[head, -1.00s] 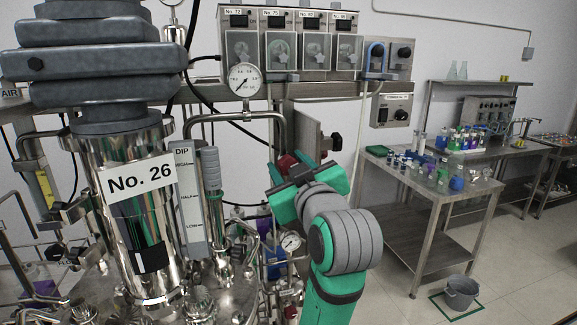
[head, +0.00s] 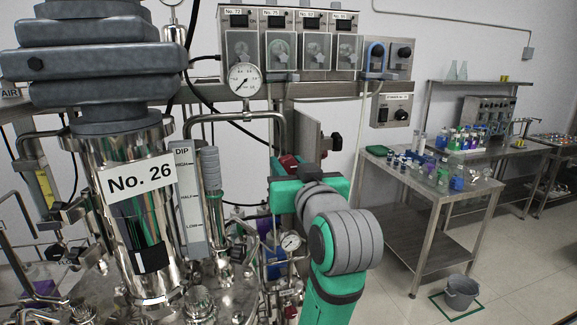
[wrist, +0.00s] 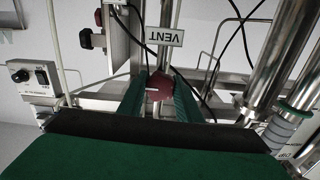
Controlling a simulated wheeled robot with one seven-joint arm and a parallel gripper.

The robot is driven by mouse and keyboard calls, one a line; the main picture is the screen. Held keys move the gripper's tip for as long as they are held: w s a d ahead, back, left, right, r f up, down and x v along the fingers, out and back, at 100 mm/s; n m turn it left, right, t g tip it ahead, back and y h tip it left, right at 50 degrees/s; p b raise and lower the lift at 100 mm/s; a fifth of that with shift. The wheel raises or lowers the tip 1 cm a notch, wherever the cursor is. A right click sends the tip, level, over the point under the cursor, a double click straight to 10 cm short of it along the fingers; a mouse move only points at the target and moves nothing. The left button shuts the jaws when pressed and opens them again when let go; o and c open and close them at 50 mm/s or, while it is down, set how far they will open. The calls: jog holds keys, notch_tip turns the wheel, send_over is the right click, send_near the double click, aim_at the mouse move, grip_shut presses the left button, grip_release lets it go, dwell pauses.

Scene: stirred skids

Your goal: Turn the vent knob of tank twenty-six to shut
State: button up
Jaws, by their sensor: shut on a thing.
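Tank twenty-six (head: 139,181) is a shiny steel vessel at the left of the head view, labelled "No. 26". In the wrist view, the red vent knob (wrist: 160,86) with a white mark lies between the two green fingers of my gripper (wrist: 160,80). The fingers are shut on it, and the white mark runs roughly across the picture. The "VENT" sign (wrist: 165,36) appears upside down just beyond the knob. In the head view my gripper (head: 305,189) is right of the tank, its fingertips and the held knob mostly hidden.
A steel panel (head: 307,138) with a dark knob stands close behind my gripper. A gauge (head: 243,80) on piping and a small lower gauge (head: 291,242) are nearby. A bench with bottles (head: 436,200) and a bucket (head: 461,292) stand at right, with open floor around.

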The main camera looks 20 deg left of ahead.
jog(key=o, duration=1)
jog(key=shift+o, duration=0.2)
jog(key=v, duration=1.1)
jog(key=shift+w, duration=0.1)
